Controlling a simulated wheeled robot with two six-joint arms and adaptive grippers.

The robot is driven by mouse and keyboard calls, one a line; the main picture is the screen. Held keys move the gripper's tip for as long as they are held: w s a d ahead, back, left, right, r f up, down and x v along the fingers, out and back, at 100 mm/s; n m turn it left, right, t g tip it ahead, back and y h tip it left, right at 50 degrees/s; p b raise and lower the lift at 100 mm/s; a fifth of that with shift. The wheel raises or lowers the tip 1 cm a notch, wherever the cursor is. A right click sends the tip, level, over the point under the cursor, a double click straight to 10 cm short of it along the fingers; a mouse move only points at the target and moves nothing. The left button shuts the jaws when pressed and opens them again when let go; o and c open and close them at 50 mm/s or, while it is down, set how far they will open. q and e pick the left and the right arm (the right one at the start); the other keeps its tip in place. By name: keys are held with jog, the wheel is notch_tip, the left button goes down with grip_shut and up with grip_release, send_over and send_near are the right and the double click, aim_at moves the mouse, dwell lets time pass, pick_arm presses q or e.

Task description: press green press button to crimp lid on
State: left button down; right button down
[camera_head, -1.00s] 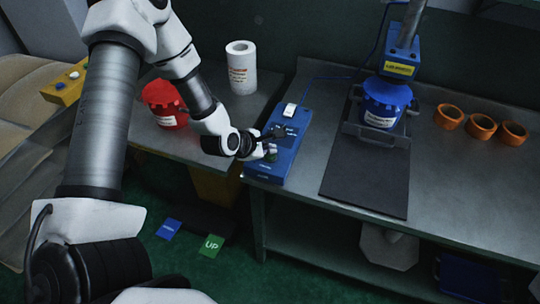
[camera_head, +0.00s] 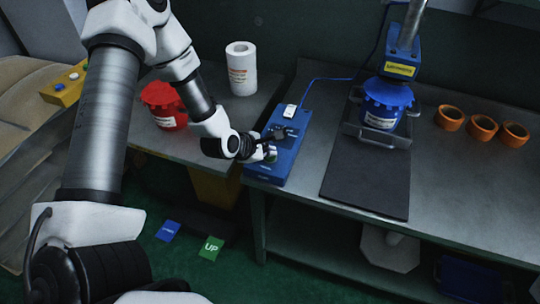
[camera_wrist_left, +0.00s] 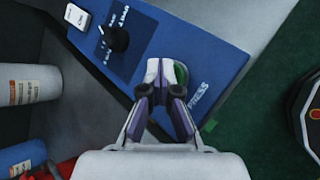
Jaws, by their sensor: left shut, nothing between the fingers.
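The blue control box (camera_head: 290,150) stands on the left front part of the metal bench. In the left wrist view the box (camera_wrist_left: 205,50) carries the word PRESS, and a green button (camera_wrist_left: 182,74) shows partly behind my fingertips. My left gripper (camera_head: 270,152) is shut and empty, with its tips (camera_wrist_left: 165,72) over the button; I cannot tell whether they touch it. The blue lidded can (camera_head: 384,105) sits upright under the blue press head (camera_head: 400,66). My right gripper is not in view.
A black knob (camera_wrist_left: 115,40) and a white switch (camera_wrist_left: 78,17) are on the box. A red can (camera_head: 163,103) and a white canister (camera_head: 241,68) stand on the left table. Several orange rings (camera_head: 482,127) lie at right. A black mat (camera_head: 366,182) is clear in front of the press.

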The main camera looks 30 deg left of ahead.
pick_arm(q)
jog(key=shift+f, duration=0.15)
dwell(0.3)
jog(key=shift+r+p, duration=0.4)
jog(key=shift+r, duration=0.5)
notch_tip(320, 180, up, 5)
jog(key=p, duration=0.3)
jog(key=shift+p, duration=0.3)
